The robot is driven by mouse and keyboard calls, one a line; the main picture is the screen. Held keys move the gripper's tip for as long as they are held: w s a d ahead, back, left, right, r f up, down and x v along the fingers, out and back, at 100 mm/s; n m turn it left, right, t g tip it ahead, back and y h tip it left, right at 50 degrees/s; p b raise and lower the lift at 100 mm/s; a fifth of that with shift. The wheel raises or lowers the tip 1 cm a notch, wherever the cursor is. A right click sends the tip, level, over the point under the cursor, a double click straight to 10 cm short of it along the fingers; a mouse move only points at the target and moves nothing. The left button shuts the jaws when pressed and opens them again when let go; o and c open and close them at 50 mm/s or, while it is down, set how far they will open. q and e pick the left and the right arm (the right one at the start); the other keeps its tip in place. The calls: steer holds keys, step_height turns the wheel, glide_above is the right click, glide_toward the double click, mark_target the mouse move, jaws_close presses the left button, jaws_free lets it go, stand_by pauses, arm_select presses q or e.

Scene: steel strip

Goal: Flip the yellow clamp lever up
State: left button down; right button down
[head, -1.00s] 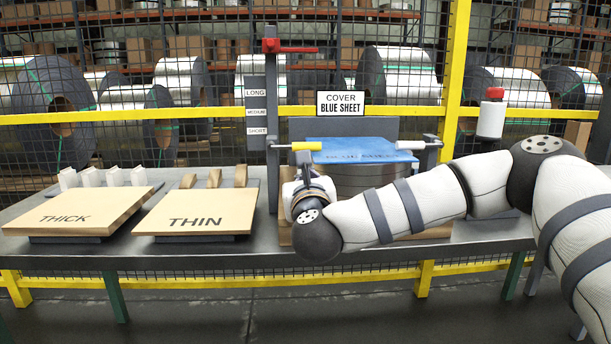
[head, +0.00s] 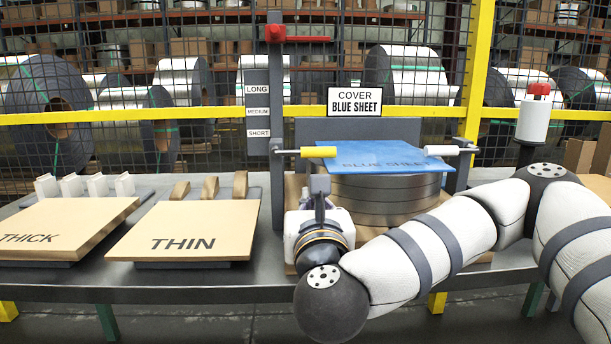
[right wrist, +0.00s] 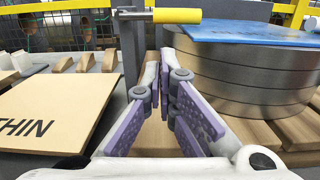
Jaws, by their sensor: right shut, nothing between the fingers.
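The yellow clamp lever (head: 319,152) is a short yellow handle on a grey rod. It lies level at the left front of the blue sheet (head: 380,158) on the steel coil (head: 388,200). It also shows at the top of the right wrist view (right wrist: 177,15). My right gripper (head: 319,185) is just below the yellow lever in the head view, with its wrist towards me. In the right wrist view its purple-padded fingers (right wrist: 163,62) are shut and empty, in front of and below the lever. The gap between them cannot be judged exactly. My left gripper is out of view.
A white-handled lever (head: 438,150) lies level on the right side. A grey post with a red lever (head: 298,38) stands left of the coil. The THICK board (head: 65,225) and THIN board (head: 190,225) lie left. A sign (head: 355,101) stands behind.

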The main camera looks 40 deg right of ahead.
mark_target(303, 152)
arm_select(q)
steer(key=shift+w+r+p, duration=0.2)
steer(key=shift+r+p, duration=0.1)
arm_select(e)
steer(key=x, duration=1)
steer(key=shift+d+f, duration=0.1)
